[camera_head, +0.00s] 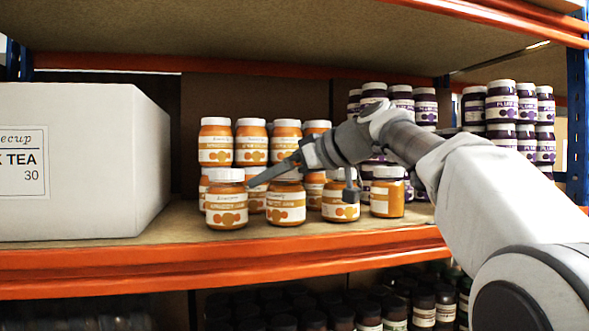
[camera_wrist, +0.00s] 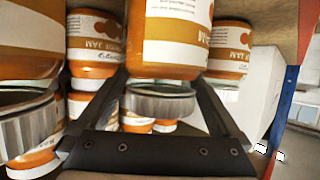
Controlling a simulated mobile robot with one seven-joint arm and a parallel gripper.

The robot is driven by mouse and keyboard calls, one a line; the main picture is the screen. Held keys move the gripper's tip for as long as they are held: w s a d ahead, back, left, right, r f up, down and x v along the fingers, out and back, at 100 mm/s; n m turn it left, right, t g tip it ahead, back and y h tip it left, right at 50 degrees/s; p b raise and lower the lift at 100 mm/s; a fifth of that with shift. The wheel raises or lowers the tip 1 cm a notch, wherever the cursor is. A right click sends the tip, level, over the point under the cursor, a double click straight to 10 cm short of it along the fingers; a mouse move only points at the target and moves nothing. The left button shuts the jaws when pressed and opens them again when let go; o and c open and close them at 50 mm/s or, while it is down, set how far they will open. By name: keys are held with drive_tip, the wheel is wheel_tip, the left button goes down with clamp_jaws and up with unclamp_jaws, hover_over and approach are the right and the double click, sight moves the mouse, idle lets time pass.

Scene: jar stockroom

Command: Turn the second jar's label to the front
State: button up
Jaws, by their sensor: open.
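The front row holds apricot jam jars with white lids and orange-and-white labels. The second jar from the left (camera_head: 286,208) stands upright; its label shows, with the printed dots off to the left. My gripper (camera_head: 300,187) is open, one finger reaching left of this jar's lid, the other hanging in front of the third jar (camera_head: 340,207). In the wrist view, which is upside down, the second jar (camera_wrist: 168,40) sits between the spread fingers of my gripper (camera_wrist: 160,84), with a small-print white panel facing the camera. Finger contact cannot be told.
The first jar (camera_head: 226,208) and a fourth jar (camera_head: 387,197) flank these closely; the fourth's label is turned aside. Stacked apricot jars stand behind. A white tea box (camera_head: 80,165) is at left, purple jars (camera_head: 500,105) at right. The orange shelf edge (camera_head: 200,262) runs in front.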

drive_tip(key=b+v, duration=0.1)
drive_tip(key=v, duration=1.6)
drive_tip(key=shift+s+d, duration=0.15)
drive_tip(key=shift+d, duration=0.15)
